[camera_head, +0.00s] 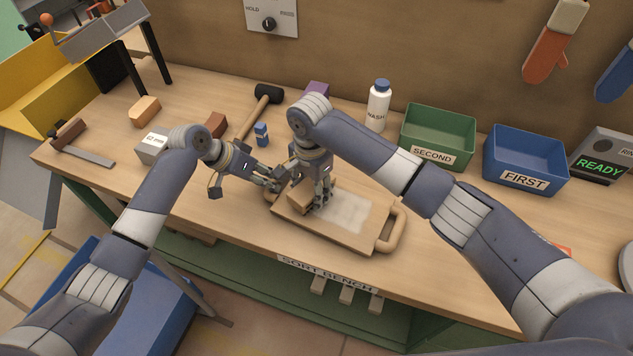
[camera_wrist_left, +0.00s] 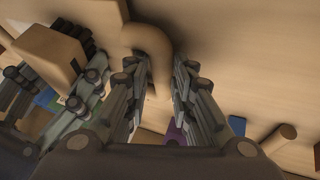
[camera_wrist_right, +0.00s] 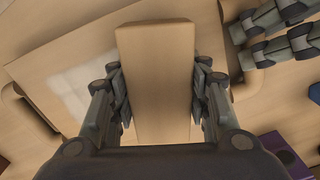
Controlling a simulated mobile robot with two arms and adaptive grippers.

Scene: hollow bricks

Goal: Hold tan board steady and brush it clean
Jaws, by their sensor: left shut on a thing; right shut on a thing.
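The tan board (camera_head: 335,239) lies flat near the front edge of the bench, with a rounded handle at each end. A pale dusty patch (camera_head: 348,212) covers its middle and right part. My left gripper (camera_head: 276,186) is shut on the board's left handle (camera_wrist_left: 150,42). My right gripper (camera_head: 316,201) is shut on a tan block-shaped brush (camera_wrist_right: 157,70), at the board's left part beside the patch. The brush also shows in the left wrist view (camera_wrist_left: 48,52). Its underside is hidden, so I cannot tell whether it touches the board.
The bench's front edge is close.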

